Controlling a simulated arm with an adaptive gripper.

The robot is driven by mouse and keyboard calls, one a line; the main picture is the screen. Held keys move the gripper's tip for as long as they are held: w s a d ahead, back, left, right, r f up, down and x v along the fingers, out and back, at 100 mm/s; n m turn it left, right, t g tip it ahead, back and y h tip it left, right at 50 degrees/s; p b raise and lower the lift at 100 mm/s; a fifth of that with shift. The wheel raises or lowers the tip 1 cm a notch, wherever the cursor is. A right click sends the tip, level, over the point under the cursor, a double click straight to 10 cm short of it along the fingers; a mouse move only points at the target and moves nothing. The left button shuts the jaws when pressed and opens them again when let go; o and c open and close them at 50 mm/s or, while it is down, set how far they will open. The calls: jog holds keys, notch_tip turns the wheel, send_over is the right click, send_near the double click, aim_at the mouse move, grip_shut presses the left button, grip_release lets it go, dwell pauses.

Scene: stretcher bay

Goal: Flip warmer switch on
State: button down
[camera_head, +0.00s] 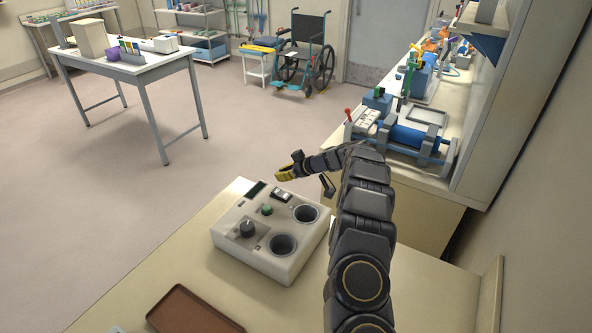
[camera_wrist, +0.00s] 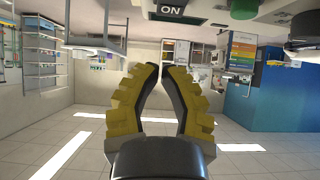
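The warmer (camera_head: 228,245) is a pale box on the near bench, with two round wells, a black knob, a green button and a dark display. Its small black-and-white switch (camera_head: 282,195) sits near the far edge of the top; I cannot tell its position. My gripper (camera_head: 282,175) is just beyond the switch in the head view, apparently above the panel. In the wrist view, my yellow-padded gripper (camera_wrist: 162,67) has its fingertips almost together, with nothing between them. A dark ON label (camera_wrist: 171,13) shows at the top edge. Contact with the switch is not visible.
A brown tray (camera_head: 190,312) lies at the near edge of the bench (camera_head: 400,270). The green button (camera_head: 267,209) and knob (camera_head: 247,228) stand up close to the switch. A cluttered side counter (camera_head: 428,182) is beyond my arm on the right.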

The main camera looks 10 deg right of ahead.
aim_at(276, 189)
jog(key=f, duration=0.3)
jog(key=w+a+f, duration=0.1)
jog(key=shift+f, duration=0.35)
jog(key=shift+a, duration=0.1)
jog(key=shift+w+a+f+g+h, duration=0.25)
jog(key=shift+f+g+h, duration=0.25)
jog(key=shift+f, duration=0.1)
jog(key=shift+s+d+r, duration=0.1)
jog(key=shift+d, duration=0.05)
jog(key=shift+s+d+r, duration=0.2)
jog(key=shift+s+d, duration=0.25)
